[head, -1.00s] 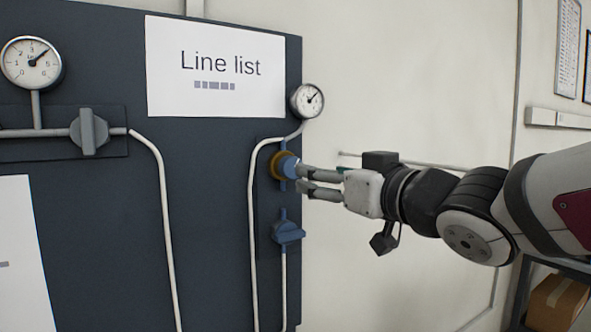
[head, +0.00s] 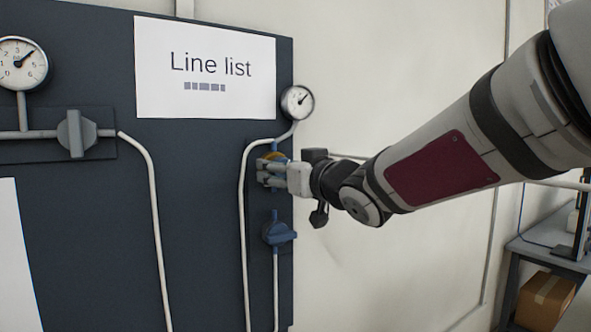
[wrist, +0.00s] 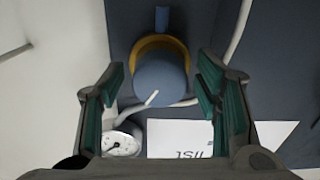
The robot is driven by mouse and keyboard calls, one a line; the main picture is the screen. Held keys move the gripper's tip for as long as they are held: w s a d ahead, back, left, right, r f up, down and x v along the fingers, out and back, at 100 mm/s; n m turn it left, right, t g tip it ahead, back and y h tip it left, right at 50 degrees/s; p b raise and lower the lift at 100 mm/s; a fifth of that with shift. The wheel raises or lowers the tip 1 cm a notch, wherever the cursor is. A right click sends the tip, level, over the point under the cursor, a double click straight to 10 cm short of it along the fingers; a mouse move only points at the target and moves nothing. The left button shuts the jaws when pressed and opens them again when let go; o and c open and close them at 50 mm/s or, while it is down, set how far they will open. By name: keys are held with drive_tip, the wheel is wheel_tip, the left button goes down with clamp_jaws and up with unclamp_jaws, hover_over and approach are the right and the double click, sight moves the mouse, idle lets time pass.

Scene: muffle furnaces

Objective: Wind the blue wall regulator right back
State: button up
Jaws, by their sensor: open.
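The blue wall regulator is a round blue knob (wrist: 161,80) with a yellow-orange collar (wrist: 152,42) behind it and a short white pointer line on its face. In the head view my fingers mostly hide it, and a bit of the yellow collar (head: 274,155) shows. My gripper (wrist: 160,92) is open, with one green-padded finger on each side of the knob and a visible gap to both. In the head view my gripper (head: 270,173) is at the panel's right edge, over the regulator. A round gauge (head: 297,103) sits just above it; its needle points to the upper right.
A blue valve handle (head: 279,233) sits on the pipe just below my gripper. A grey valve handle (head: 76,134) and a larger gauge (head: 20,63) are at the left. A Line list sheet (head: 205,68) is on the dark panel.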

drive_tip(key=c, duration=1.2)
